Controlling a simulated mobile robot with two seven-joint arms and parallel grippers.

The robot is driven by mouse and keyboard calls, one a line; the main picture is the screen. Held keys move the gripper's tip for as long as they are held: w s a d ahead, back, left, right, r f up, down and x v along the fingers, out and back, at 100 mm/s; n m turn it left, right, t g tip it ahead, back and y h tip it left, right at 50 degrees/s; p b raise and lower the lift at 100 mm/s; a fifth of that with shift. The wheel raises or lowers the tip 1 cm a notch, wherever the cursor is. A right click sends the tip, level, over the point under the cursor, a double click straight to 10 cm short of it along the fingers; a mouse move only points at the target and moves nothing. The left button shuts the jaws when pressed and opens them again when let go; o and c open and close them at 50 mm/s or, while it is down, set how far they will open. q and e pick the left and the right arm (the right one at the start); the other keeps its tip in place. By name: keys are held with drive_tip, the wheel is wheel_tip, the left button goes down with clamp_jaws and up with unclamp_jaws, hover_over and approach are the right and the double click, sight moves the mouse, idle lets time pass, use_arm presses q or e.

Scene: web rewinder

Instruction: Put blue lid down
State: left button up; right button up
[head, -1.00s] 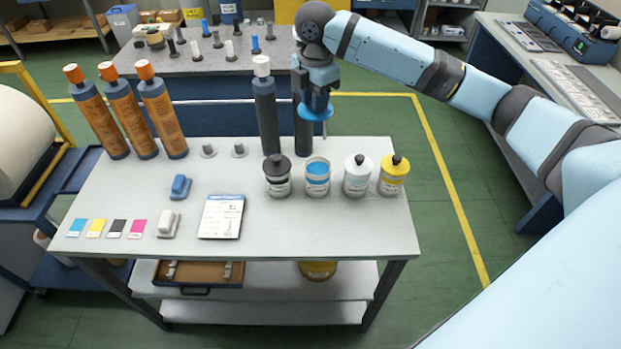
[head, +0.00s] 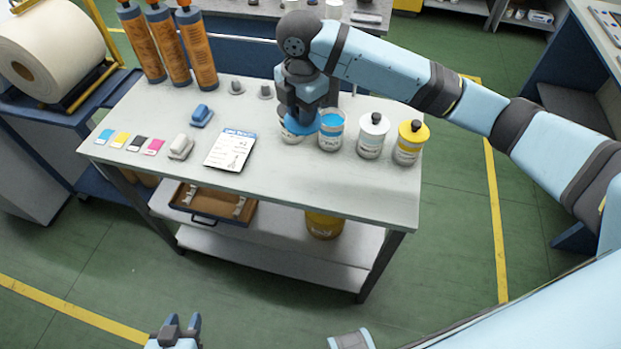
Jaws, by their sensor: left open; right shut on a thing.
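My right gripper (head: 301,113) points down and is shut on the blue lid (head: 298,126), a round flat disc. It holds the lid over the left end of the row of ink jars, in front of a jar (head: 291,138) that it mostly covers. I cannot tell whether the lid touches that jar. The open jar of blue ink (head: 331,132) stands just right of the lid, with no lid on it. My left gripper (head: 181,322) is at the bottom edge, away from the table, open and empty.
A white-lidded jar (head: 372,136) and a yellow-lidded jar (head: 409,143) stand to the right. A printed card (head: 231,150), a white block (head: 181,147), a blue block (head: 202,115) and colour swatches lie left. The front of the table (head: 300,189) is clear.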

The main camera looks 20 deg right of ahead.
hover_over(304, 179)
wheel_tip(304, 179, down, 15)
drive_tip(key=shift+a+r, duration=0.1)
drive_tip(key=shift+f, duration=2.35)
drive_tip(key=shift+s+f, duration=0.1)
drive_tip(key=o, duration=0.9)
